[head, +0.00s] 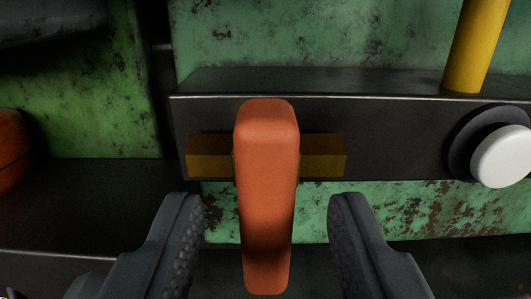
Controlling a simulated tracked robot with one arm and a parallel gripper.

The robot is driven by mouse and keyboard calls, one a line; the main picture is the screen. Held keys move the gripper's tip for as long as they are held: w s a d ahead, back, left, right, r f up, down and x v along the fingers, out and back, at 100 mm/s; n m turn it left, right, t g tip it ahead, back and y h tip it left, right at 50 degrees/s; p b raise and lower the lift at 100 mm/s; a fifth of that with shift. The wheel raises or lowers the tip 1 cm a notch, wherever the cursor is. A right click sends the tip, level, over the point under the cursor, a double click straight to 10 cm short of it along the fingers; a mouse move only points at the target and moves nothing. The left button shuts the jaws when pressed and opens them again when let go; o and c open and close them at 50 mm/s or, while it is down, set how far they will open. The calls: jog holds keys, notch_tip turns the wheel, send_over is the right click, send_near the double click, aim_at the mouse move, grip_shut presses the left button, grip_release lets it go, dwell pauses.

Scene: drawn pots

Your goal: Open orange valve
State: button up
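The orange valve handle (267,190) is a long block that hangs straight down in the middle of the head view. Its upper part lies over a brownish-yellow horizontal bar (323,156) on a dark panel. My gripper (267,225) is open, with one dark finger on each side of the handle's lower part. A gap shows between each finger and the handle, so neither finger appears to touch it. The handle covers the middle of the bar.
A white round knob (502,156) sticks out of the dark panel (390,125) at the right. A yellow pipe (477,45) rises above it. A rounded orange object (12,150) is cut off at the left edge. Worn green walls (300,40) stand behind.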

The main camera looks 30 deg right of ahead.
jog(key=shift+x, duration=0.95)
grip_shut()
